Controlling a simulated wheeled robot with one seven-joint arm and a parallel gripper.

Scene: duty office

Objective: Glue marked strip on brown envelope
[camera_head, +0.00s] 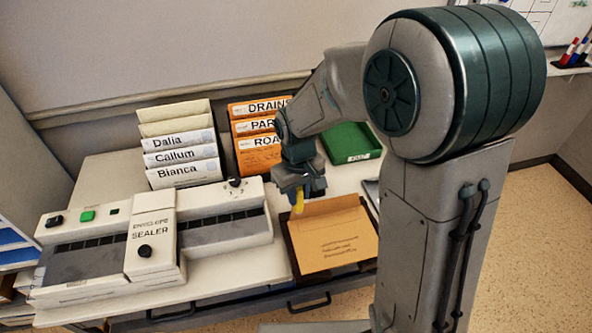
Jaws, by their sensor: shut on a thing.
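The brown envelope (332,241) lies on a dark tray or mat (290,262) at the right of the desk. Its flap edge is at the back, and several lines of small print on its front are too small to read. My gripper (302,188) points down over the back left of the envelope. It is shut on a small yellow thing (299,204), perhaps a glue stick, whose lower end is close to the envelope's upper left part. I cannot tell whether it touches the paper. The marked strip cannot be made out clearly.
An envelope sealer (150,231) fills the left of the desk. White files (185,173) and orange files (258,155) stand behind. A green tray (350,142) is at the back right. A dark object (371,187) lies right of the envelope, partly hidden by my arm.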

